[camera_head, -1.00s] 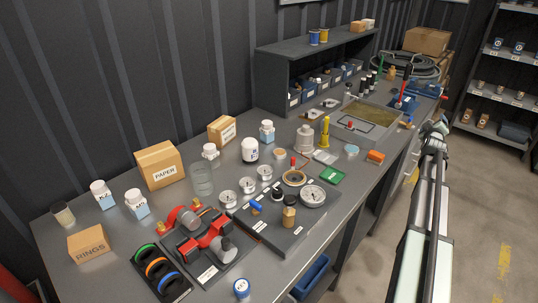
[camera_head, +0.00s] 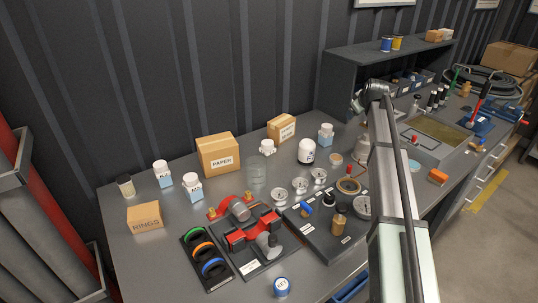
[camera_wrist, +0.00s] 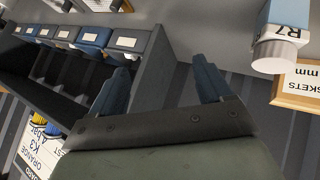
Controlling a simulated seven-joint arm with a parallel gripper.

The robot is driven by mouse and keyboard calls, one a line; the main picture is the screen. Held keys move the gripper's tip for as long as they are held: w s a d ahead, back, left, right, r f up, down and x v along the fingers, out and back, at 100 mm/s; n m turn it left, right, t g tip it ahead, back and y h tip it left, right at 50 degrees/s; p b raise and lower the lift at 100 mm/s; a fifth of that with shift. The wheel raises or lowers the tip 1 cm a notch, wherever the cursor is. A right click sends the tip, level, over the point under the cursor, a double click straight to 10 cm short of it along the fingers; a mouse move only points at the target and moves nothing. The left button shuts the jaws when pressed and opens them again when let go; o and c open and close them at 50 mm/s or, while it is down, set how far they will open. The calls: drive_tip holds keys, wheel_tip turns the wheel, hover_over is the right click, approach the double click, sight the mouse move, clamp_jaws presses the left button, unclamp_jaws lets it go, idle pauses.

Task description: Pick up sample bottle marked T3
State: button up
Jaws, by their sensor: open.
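Several white-capped bottles with blue lower parts stand on the bench. In the head view, a left bottle (camera_head: 161,173) and a second bottle (camera_head: 193,187) stand between the RINGS and PAPER boxes; their marks are too small to read. Another bottle (camera_head: 326,135) stands at the back, right of the gaskets box; in the wrist view a bottle marked R7 (camera_wrist: 281,35) shows at the upper right. I cannot make out a T3 mark on any bottle. My gripper (camera_wrist: 163,82) is open and empty, its fingers apart, above the back of the bench beside the shelf unit (camera_head: 345,85).
The PAPER box (camera_head: 218,154), RINGS box (camera_head: 145,217) and gaskets box (camera_head: 282,128) stand on the bench (camera_head: 130,262). A white jar (camera_head: 306,151), a clear glass jar (camera_head: 257,172) and the red pump assembly (camera_head: 250,232) crowd the middle. My arm hides part of the right side.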

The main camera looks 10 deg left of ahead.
drive_tip(key=s+a+g, duration=0.2)
drive_tip(key=s+a, duration=0.2)
drive_tip(key=a, duration=0.5)
drive_tip(key=s+a+g, duration=0.3)
drive_tip(key=a, duration=0.7)
drive_tip(key=r+n+g+h, duration=0.1)
drive_tip(key=r+g, duration=0.1)
drive_tip(key=g, duration=0.2)
hover_over(267, 143)
drive_tip(key=shift+w+f, duration=0.1)
drive_tip(key=shift+f, duration=0.05)
wheel_tip(267, 143, down, 8)
drive_tip(key=shift+r, duration=0.25)
drive_tip(key=shift+w+f, duration=0.15)
drive_tip(key=shift+f, duration=1.4)
drive_tip(key=shift+w+f, duration=0.1)
drive_tip(key=shift+f, duration=1.45)
drive_tip(key=c, duration=1)
